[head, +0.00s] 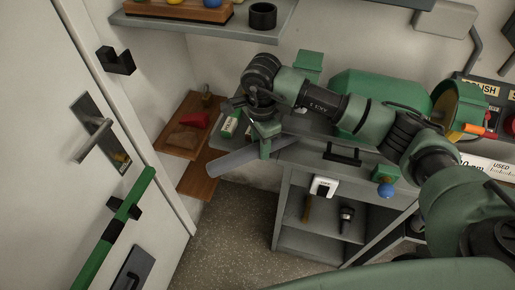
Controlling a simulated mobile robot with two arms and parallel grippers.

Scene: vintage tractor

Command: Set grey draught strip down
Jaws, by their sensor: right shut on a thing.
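The grey draught strip (235,161) is a long flat grey bar. It slants from above the wooden boards at the left up to the front edge of the grey bench at the right. My right gripper (264,148) is shut on it, and its green finger crosses the strip near the middle. Part of the grip is hidden behind the finger and wrist. I cannot tell whether the strip's right end touches the bench (312,152). My left gripper is not in view.
Wooden boards (197,182) with a red item (195,119) lie left of the bench. A white door (45,150) with a green bar (118,222) stands at the left. A green cylinder (365,98) lies on the bench behind my arm. Speckled floor (225,245) is clear below.

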